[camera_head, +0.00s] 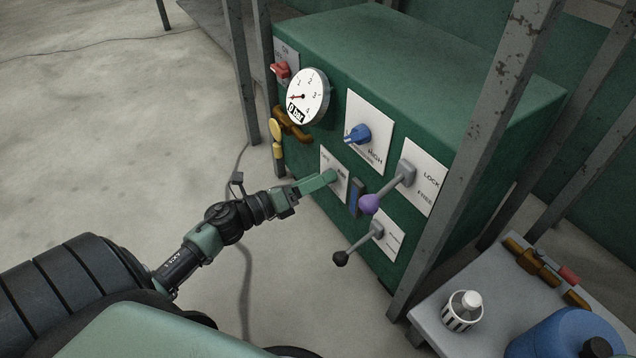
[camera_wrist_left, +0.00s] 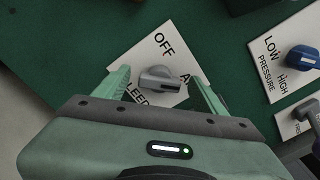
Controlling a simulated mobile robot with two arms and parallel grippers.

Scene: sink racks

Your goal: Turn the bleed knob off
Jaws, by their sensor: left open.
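The bleed knob (camera_wrist_left: 158,78) is a small grey knob on a white plate in the left wrist view. Its plate (camera_wrist_left: 140,52) reads OFF at the top, with a partly hidden label at right and "LEED" below. The knob's narrow bar lies roughly crosswise; which label it points at is not clear. My left gripper (camera_wrist_left: 162,88) is open, with one green finger on each side of the knob; contact cannot be told. In the head view, my left gripper (camera_head: 330,177) reaches the plate (camera_head: 340,172) and hides the knob. My right gripper is not in view.
The green box (camera_head: 430,60) also carries a gauge (camera_head: 308,97) reading 0 bar, a red switch (camera_head: 280,70), a blue pressure knob (camera_head: 358,135), a purple-ended lever (camera_head: 370,204) and a black-ended lever (camera_head: 340,258). A metal post (camera_head: 475,150) stands at right.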

